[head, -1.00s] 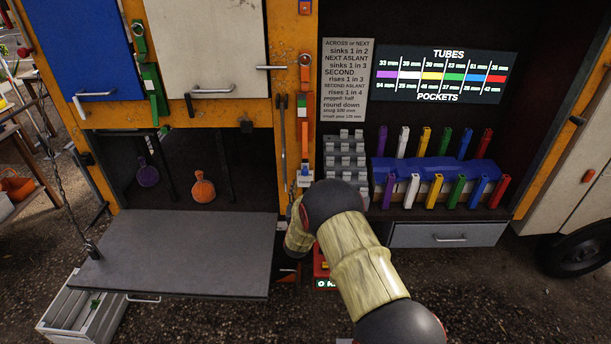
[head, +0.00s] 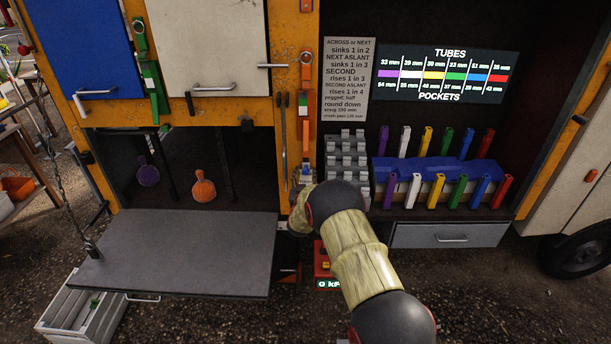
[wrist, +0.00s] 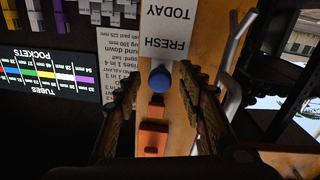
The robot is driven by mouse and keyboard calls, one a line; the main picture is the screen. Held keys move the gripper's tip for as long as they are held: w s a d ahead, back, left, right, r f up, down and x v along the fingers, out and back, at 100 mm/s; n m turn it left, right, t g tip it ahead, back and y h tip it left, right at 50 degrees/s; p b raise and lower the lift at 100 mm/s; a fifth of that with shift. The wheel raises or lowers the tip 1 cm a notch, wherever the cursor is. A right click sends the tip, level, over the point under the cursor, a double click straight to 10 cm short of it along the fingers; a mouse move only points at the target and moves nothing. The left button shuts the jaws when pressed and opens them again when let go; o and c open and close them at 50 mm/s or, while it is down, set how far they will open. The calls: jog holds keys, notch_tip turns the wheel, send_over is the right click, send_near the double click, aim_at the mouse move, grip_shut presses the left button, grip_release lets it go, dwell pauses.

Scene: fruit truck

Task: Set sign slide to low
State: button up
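The sign slide shows in the wrist view as a white plate (wrist: 168,30) reading "FRESH TODAY", upside down in that picture, with a round blue knob (wrist: 160,78) at its edge. It sits on the orange post (head: 307,60) between the truck's two bays. My gripper (wrist: 157,76) is open, one finger on each side of the blue knob. I cannot tell whether either finger touches it. In the head view my gripper (head: 303,186) is low on the post, and my arm and hand hide most of the plate there.
Orange-red blocks (wrist: 154,132) sit on the post near the knob. A metal bar (wrist: 236,55) runs beside it. To the right in the head view are a grey peg rack (head: 347,155), a text panel (head: 348,80) and a tube rack (head: 435,172). A fold-down shelf (head: 175,250) is left.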

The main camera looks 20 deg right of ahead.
jog(key=shift+c, duration=1.2)
grip_shut()
